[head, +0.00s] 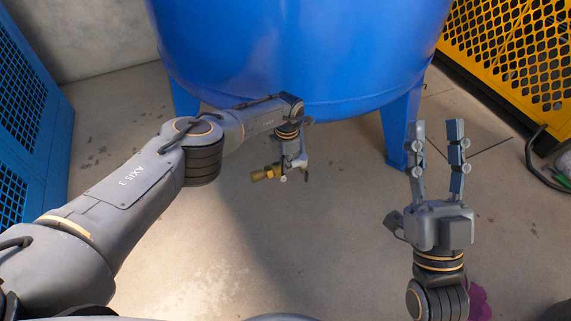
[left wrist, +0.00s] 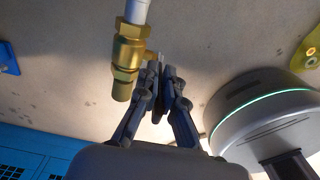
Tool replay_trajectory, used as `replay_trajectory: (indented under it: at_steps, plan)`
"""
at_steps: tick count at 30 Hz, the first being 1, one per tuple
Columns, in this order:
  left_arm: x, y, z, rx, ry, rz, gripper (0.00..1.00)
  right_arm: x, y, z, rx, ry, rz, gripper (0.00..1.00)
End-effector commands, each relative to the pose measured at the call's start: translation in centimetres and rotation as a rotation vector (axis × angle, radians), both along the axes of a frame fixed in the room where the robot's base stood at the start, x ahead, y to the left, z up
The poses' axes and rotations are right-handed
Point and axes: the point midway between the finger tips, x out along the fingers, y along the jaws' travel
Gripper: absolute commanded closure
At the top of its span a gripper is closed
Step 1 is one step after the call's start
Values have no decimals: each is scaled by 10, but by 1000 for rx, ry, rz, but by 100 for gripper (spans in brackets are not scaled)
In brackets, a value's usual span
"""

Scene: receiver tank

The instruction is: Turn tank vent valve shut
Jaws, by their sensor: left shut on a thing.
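The blue tank (head: 300,55) stands on legs at the top of the head view. Below its underside is the brass vent valve (head: 267,172), which also shows in the left wrist view (left wrist: 128,52) on the end of a pale pipe (left wrist: 138,10). My left gripper (head: 296,168) is right beside the valve; in the left wrist view its fingers (left wrist: 162,78) are closed together at the valve's side, on the valve handle. The fingers hide most of the handle, so its angle is unclear. My right gripper (head: 437,128) is empty, its fingers apart, right of the tank's front leg.
A blue mesh panel (head: 28,125) stands at the left and a yellow mesh guard (head: 510,50) at the upper right. A black hose (head: 533,165) lies at the right edge. The tank's blue leg (head: 396,130) is between my grippers. The concrete floor (head: 330,240) in the middle is clear.

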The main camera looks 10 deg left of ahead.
Motion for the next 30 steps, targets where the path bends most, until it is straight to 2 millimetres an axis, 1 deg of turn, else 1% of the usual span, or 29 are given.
replay_trajectory:
  at_steps: [11, 12, 13, 23, 26, 30]
  plan:
    - [1, -1, 1, 1, -3, -2, 100, -1, 0, 1, 2, -7, 0, 60]
    - [1, -1, 1, 1, -3, -2, 87, -1, 0, 1, 2, -7, 0, 60]
    - [1, -1, 1, 1, -3, -2, 83, -1, 0, 1, 2, -7, 0, 60]
    - [1, 0, 1, 1, -1, -1, 83, -1, 0, 1, 2, -6, 1, 60]
    - [1, 0, 7, 0, -2, -1, 83, -1, 0, 1, 2, -6, 1, 60]
    - [2, 0, 22, -1, -3, -3, 83, -1, 0, 1, 2, -6, 1, 60]
